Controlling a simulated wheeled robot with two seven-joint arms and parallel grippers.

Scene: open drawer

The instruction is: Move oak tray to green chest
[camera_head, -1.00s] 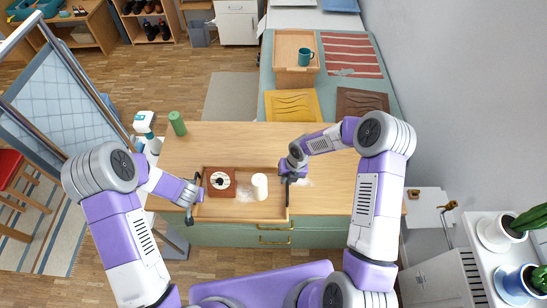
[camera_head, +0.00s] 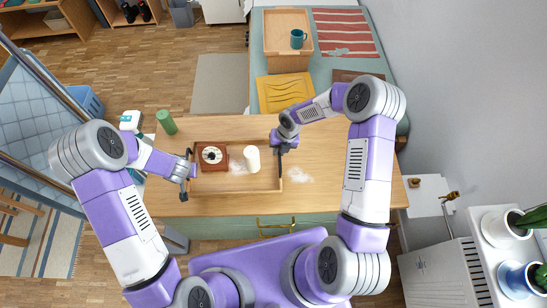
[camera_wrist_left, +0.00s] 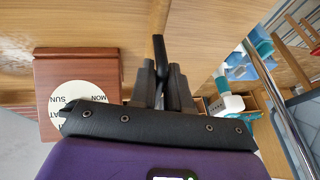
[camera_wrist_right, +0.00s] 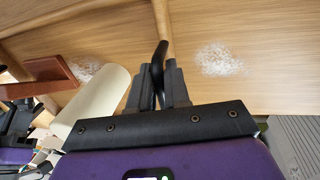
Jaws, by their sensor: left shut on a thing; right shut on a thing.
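The oak tray (camera_head: 235,186) is over the front half of the wooden top of the green chest (camera_head: 170,202). I cannot tell whether it touches the top. It holds a red-brown box with a round day dial (camera_head: 211,155) and a white cylinder (camera_head: 252,158). My left gripper (camera_head: 188,175) is shut on the tray's left side, and my right gripper (camera_head: 280,145) is shut on its right side. The left wrist view shows the dial box (camera_wrist_left: 70,75); the right wrist view shows the cylinder (camera_wrist_right: 98,100) beside the tray wall. The gripped parts are mostly hidden by my fingers.
A green cylinder (camera_head: 166,122) and a white-and-teal bottle (camera_head: 131,121) stand at the chest's left. A white patch (camera_head: 298,175) marks the top right of the tray. Behind are a yellow tray (camera_head: 284,90) and a wooden tray (camera_head: 288,20) with a teal mug (camera_head: 297,39).

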